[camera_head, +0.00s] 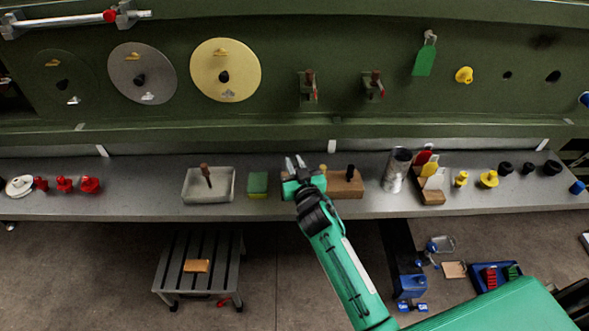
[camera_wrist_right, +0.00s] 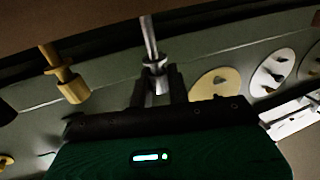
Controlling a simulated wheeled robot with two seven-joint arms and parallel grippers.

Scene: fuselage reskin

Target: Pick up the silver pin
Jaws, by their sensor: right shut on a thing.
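My right gripper (camera_head: 297,166) is above the bench at the left end of a wooden block (camera_head: 340,190). In the right wrist view, its two dark fingers (camera_wrist_right: 155,88) are shut on the silver pin (camera_wrist_right: 151,45), a shiny shaft with a collar. The gripper hides most of the pin in the head view. I cannot tell whether the pin's far end is still in the block. A gold pin (camera_head: 323,168) stands close to the right of the gripper; it also shows in the right wrist view (camera_wrist_right: 66,82). My left gripper is not in view.
A dark-handled pin (camera_head: 350,172) stands in the block. A green-yellow sponge (camera_head: 257,184) and a grey tray (camera_head: 187,185) lie to the left. A metal cylinder (camera_head: 396,172) stands to the right. The green fuselage panel (camera_head: 270,120) rises behind the bench.

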